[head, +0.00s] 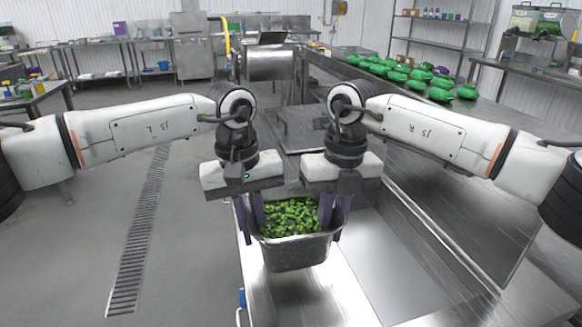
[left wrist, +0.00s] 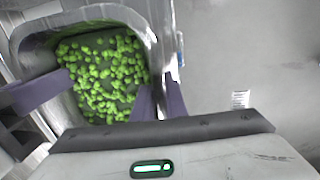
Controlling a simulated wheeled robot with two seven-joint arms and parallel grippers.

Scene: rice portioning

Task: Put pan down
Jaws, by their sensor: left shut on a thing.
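The metal pan (head: 297,254) is full of green chopped pieces and hangs level between my two grippers. It also shows from above in the left wrist view (left wrist: 112,14). My left gripper (head: 250,222) is shut on the pan's left rim, one purple finger inside and one outside; its fingers (left wrist: 164,102) show there in the left wrist view too. My right gripper (head: 333,222) has its purple fingers on either side of the right rim and appears shut on it. The pan appears to be just above the metal table (head: 345,300); the gap under it is hard to judge.
A sunken metal basin area (head: 400,265) lies right of the pan. A long counter with several green bundles (head: 440,94) runs behind it on the right. A floor drain grate (head: 140,235) and open floor lie to the left.

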